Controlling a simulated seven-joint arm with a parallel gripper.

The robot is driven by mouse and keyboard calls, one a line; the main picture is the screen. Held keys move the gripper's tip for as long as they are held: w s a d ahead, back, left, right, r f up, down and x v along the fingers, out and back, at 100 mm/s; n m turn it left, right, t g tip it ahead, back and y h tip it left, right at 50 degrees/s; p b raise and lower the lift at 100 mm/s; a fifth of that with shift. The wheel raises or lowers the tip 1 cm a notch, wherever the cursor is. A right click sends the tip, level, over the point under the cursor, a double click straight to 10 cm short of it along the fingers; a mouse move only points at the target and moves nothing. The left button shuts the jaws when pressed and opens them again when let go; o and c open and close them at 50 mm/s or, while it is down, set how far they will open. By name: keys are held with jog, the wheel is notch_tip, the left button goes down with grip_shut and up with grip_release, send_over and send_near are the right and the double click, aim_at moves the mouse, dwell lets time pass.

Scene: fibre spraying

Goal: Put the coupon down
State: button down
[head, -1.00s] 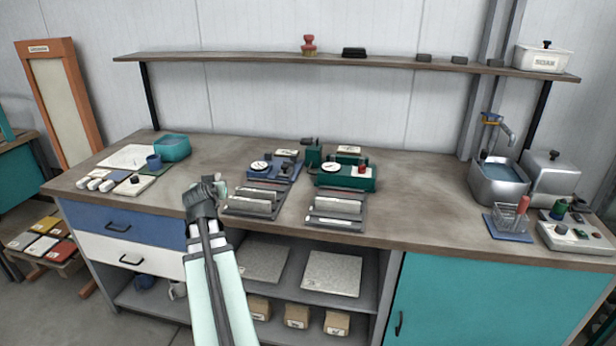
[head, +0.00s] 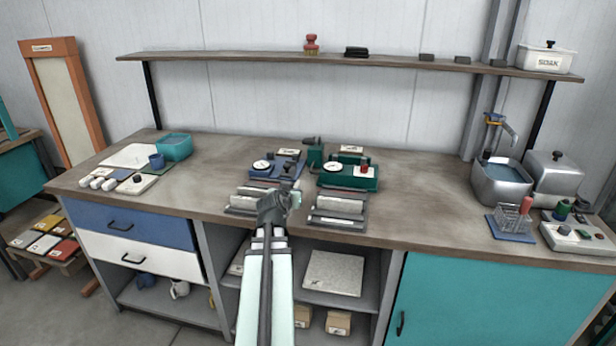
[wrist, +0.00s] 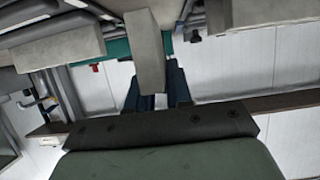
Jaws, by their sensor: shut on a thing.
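My gripper (head: 278,205) is over the front of the bench, between the left tray (head: 232,210) and the right tray (head: 318,224). Each tray bears pale grey bars. In the wrist view, the two dark blue fingers (wrist: 153,88) are shut on a grey, flat, bar-like coupon (wrist: 145,50). The coupon sticks out past the fingertips. More grey bars show beyond it, one at the left (wrist: 60,46) and one at the right (wrist: 265,28). In the head view my gripper hides the held coupon and part of the left tray. I cannot tell whether the coupon touches anything.
A blue device (head: 262,172) and a green device (head: 350,183), each with a dial, stand behind the trays. A metal basin (head: 500,187) is at the right. A teal tub (head: 175,146) is at the left. Bare bench (head: 425,205) lies right of the trays.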

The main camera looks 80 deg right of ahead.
aim_at(297, 185)
jog(key=d, duration=1.7)
jog(key=shift+d, duration=0.25)
jog(key=shift+f, duration=1.75)
jog(key=c, duration=1)
grip_release()
jog(key=shift+f, duration=0.1)
jog(key=shift+c, duration=0.2)
jog(key=shift+a+r, duration=0.15)
jog(key=shift+r, duration=0.05)
jog(key=shift+o, duration=0.6)
jog(key=v, duration=1.1)
jog(key=shift+a+r, duration=0.15)
jog(key=shift+a, duration=0.15)
